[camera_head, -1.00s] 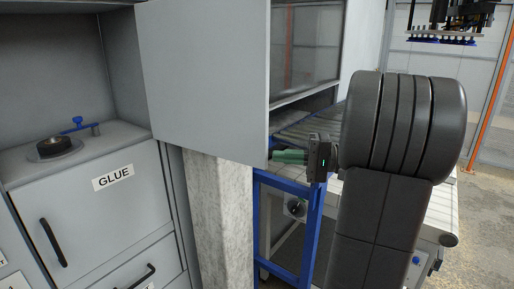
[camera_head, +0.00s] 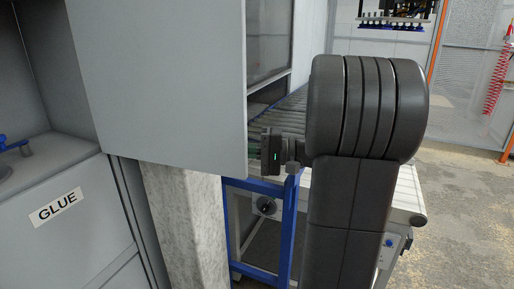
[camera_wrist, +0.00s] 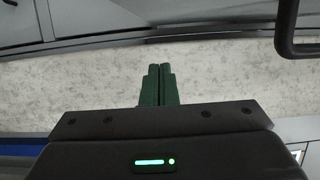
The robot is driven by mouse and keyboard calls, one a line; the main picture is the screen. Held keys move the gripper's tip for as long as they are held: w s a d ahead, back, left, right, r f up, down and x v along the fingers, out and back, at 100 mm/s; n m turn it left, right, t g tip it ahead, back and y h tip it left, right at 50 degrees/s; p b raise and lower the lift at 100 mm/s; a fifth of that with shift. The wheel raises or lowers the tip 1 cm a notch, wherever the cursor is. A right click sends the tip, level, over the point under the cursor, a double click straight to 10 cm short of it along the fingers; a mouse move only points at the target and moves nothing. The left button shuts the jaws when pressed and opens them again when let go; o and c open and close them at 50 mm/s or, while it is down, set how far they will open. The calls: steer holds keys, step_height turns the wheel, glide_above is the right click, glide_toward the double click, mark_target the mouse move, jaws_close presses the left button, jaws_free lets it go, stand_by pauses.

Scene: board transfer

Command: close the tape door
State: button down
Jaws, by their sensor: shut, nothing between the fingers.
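The tape door, which I take to be the large plain grey panel (camera_head: 165,85), stands swung open across the upper left of the head view. My gripper (camera_wrist: 158,85) is shut and empty, its two green fingers side by side in the wrist view. In the head view its dark body is just right of the door's lower right edge, and the fingers are mostly hidden behind the door. I cannot tell whether they touch it.
A speckled pillar (camera_head: 187,225) stands below the door. A roller conveyor (camera_head: 285,120) on a blue frame (camera_head: 285,225) lies behind my gripper. The glue cabinet (camera_head: 80,240) is at left. A black handle (camera_wrist: 285,30) shows in the wrist view. Open floor (camera_head: 465,200) lies at right.

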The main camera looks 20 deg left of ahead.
mark_target(222, 159)
steer(key=s, duration=0.1)
steer(key=s+a+p, duration=0.1)
steer(key=s+a, duration=0.1)
steer(key=shift+s+r, duration=0.15)
steer(key=shift+s, duration=0.7)
steer(key=shift+s, duration=0.1)
